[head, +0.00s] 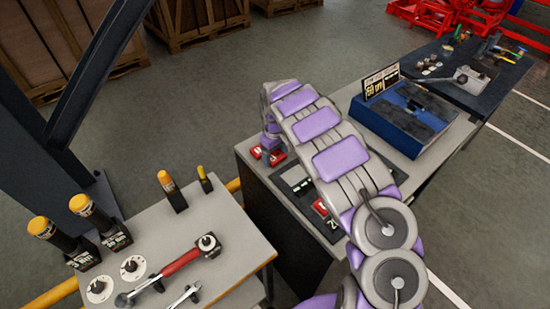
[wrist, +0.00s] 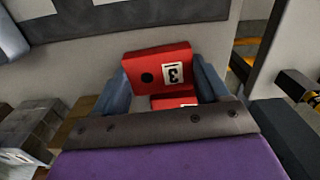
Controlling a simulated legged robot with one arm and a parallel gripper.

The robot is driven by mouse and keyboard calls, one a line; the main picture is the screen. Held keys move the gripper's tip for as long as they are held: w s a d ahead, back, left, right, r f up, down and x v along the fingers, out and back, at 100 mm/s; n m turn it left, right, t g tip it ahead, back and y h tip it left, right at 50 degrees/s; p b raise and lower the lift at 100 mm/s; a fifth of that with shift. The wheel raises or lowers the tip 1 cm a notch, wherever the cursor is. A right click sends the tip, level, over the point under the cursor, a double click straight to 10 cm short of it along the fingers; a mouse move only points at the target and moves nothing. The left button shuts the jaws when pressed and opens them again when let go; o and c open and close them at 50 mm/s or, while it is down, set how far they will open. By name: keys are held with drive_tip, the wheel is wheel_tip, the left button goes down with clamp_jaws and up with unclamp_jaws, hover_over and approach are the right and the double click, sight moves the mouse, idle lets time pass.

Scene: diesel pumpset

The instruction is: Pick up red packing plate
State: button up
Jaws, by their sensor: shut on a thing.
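A red packing plate (wrist: 150,68) with a white label reading 3 and a dark round hole is between the two blue-grey fingers of my gripper (wrist: 162,76) in the wrist view. The fingers are shut on its left and right sides. A second red piece (wrist: 172,102) with a white label shows just below it, partly hidden by the gripper body. In the head view, red pieces (head: 277,156) show beside my gripper (head: 268,147) at the bench's left end; which one is held is hard to tell there.
The grey bench (head: 440,165) carries a dark tray (head: 295,181), another red labelled piece (head: 321,208) and a blue box (head: 400,120). A nearer table (head: 205,225) holds a red-handled tool (head: 175,266) and yellow-capped items. A dark post stands at left.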

sight(275, 156)
drive_tip(key=c, duration=0.3)
drive_tip(key=shift+r, duration=0.15)
wheel_tip(275, 156, up, 3)
drive_tip(key=shift+w+r+p, duration=0.1)
drive_tip(key=shift+r+p, duration=0.1)
drive_tip(key=shift+p, duration=0.5)
drive_tip(key=shift+s+r, duration=0.1)
drive_tip(key=shift+s, duration=0.15)
drive_tip(key=s+p, duration=0.1)
drive_tip(key=s, duration=0.4)
drive_tip(key=s+d+p, duration=0.1)
drive_tip(key=s, duration=0.4)
drive_tip(key=s+d+r, duration=0.1)
drive_tip(key=s, duration=0.4)
drive_tip(key=shift+s+d+r+p, duration=0.1)
drive_tip(key=shift+s+p, duration=0.1)
drive_tip(key=shift+p, duration=0.2)
